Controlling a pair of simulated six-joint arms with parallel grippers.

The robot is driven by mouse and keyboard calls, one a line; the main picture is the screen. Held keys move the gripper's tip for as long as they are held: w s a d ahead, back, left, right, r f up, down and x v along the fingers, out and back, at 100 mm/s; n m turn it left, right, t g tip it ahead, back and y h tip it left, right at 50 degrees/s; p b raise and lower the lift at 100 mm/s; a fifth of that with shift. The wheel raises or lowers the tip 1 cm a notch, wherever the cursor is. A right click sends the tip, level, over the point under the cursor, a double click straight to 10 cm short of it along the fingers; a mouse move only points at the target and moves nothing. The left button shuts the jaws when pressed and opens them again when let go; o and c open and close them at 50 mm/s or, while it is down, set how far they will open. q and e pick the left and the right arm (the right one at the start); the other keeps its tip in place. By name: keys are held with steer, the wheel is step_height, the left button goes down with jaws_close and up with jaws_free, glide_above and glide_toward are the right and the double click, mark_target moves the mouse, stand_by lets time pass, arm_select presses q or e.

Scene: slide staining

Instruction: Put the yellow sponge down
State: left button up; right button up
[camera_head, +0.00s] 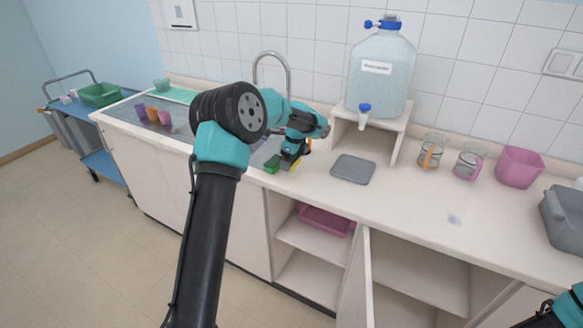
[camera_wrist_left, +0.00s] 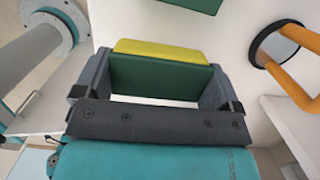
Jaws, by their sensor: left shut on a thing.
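The yellow sponge (camera_wrist_left: 160,51) is between the fingers of my left gripper (camera_wrist_left: 155,80) in the left wrist view. It has a yellow layer and a dark green layer, and the gripper is shut on it. In the head view, my left gripper (camera_head: 291,160) is low over the counter beside the sink, and a little of the yellow sponge (camera_head: 295,166) shows under it. Whether the sponge touches the counter cannot be told. A green block (camera_head: 271,164) lies just left of the gripper. Only part of my right arm shows at the lower right; its gripper is out of view.
A grey mat (camera_head: 353,169) lies on the counter right of the gripper. A water jug (camera_head: 381,75) stands on a white stand behind. Glass beakers and a pink container (camera_head: 520,167) stand farther right. The sink tap (camera_head: 288,70) is behind my arm. An orange handle (camera_wrist_left: 285,70) shows close by.

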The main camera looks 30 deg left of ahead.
mark_target(296, 159)
arm_select(q)
steer(key=shift+f, duration=1.8)
steer(key=shift+f, duration=0.1)
steer(key=o, duration=0.7)
steer(key=r, duration=0.4)
steer(key=d+r, duration=0.1)
steer(key=r, duration=0.7)
steer(key=shift+d, duration=0.4)
steer(key=shift+a, duration=0.1)
